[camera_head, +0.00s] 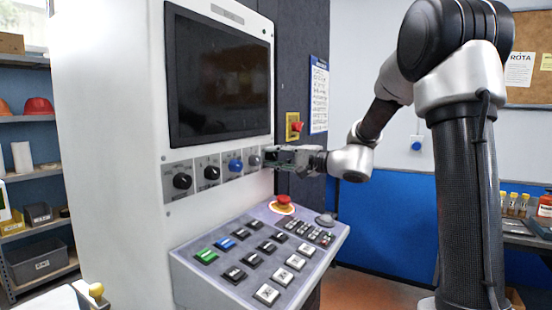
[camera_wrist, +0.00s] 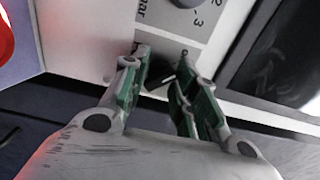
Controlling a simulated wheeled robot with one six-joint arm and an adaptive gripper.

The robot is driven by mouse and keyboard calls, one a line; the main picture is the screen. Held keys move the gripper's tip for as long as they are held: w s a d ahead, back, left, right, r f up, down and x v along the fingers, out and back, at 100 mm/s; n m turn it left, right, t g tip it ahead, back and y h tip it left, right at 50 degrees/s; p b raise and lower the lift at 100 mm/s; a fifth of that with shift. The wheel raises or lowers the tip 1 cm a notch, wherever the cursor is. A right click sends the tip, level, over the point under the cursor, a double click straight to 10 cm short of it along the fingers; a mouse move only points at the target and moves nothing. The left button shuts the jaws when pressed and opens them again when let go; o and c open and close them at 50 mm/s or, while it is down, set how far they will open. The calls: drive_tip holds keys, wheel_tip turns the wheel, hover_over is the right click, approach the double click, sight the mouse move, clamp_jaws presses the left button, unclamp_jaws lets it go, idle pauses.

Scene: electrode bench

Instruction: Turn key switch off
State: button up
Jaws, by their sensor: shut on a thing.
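My gripper (camera_head: 270,156) reaches in from the right to the right end of the switch row on the console front. In the wrist view my gripper (camera_wrist: 164,60) has its two green-padded fingers on either side of a small dark part (camera_wrist: 159,74) at the panel, shut on it. This appears to be the key switch; the fingers hide much of it, and its turn position cannot be read. In the head view the gripper covers it. A grey round switch (camera_head: 254,160) sits just left of the gripper.
Two black knobs (camera_head: 182,181) and a blue knob (camera_head: 236,165) are further left in the row. A red emergency button (camera_head: 284,202) and several keys are on the sloped panel (camera_head: 180,262) below. A dark screen (camera_head: 218,80) is above. A red-handled switch (camera_head: 296,127) is behind.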

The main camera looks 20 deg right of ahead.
idle(0.4)
drive_tip(key=o, duration=0.9)
drive_tip(key=shift+s, duration=0.1)
drive_tip(key=v, duration=1.1)
drive_tip(key=shift+s+d, duration=0.25)
drive_tip(key=shift+d, duration=0.05)
